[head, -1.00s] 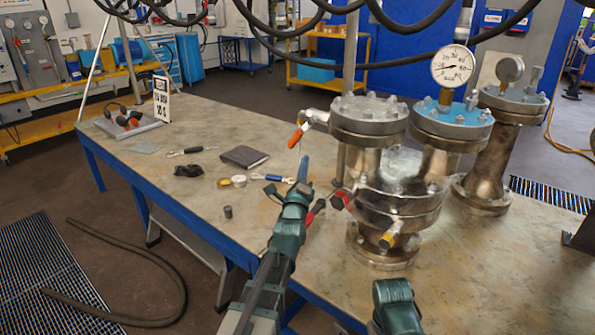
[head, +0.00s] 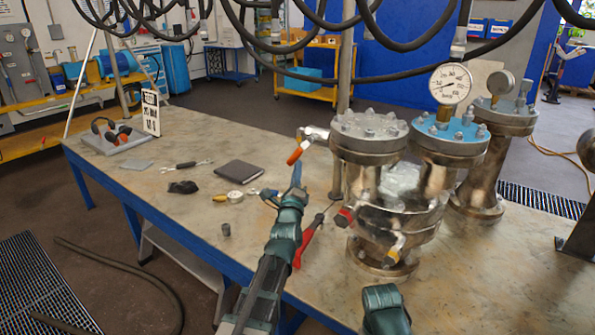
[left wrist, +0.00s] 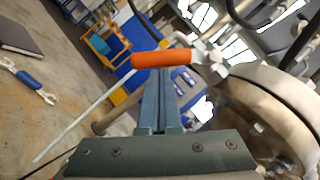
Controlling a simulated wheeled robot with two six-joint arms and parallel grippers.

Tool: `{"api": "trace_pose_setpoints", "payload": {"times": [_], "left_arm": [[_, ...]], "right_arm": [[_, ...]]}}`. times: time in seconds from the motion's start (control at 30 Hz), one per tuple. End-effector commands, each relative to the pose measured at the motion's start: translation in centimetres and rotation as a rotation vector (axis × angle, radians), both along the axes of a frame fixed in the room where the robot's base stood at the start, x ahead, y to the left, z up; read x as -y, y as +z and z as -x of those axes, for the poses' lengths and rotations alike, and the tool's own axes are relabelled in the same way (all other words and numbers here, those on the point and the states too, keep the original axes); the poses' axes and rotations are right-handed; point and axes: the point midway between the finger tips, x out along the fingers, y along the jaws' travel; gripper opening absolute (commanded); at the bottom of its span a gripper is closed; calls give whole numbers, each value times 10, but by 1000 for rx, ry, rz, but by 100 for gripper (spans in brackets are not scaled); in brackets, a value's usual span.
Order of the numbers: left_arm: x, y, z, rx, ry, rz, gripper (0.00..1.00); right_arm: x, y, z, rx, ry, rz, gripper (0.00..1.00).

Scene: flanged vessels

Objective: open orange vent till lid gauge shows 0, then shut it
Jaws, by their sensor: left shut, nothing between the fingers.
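The orange vent handle (head: 298,153) sits on a small silver valve at the left of the grey-lidded vessel flange (head: 370,130). The left wrist view shows the handle (left wrist: 160,59) lying across, just beyond my fingertips. My left gripper (head: 296,170) is shut and empty just below the handle; I cannot tell whether it touches. Its blue fingers (left wrist: 156,98) are together in the left wrist view. The round white lid gauge (head: 450,83) stands above the blue lid (head: 452,136); its dark needle points left, but I cannot read the value exactly. My right gripper's fingers are not visible.
A red-handled valve (head: 345,216) and a yellow-tipped one (head: 394,250) stick out lower on the vessel. Another gauged vessel (head: 484,165) stands behind right.

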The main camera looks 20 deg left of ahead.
Motion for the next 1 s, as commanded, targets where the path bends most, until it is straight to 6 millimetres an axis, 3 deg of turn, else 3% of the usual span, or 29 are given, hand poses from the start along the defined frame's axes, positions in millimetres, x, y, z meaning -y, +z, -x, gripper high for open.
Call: {"api": "trace_pose_setpoints", "payload": {"times": [0.57, 1.0], "left_arm": [[-12, 2, -5, 44, 2, -125, 0], [-40, 19, -16, 167, 2, -469, 0]], "right_arm": [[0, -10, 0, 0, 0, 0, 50], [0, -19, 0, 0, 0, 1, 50]]}}
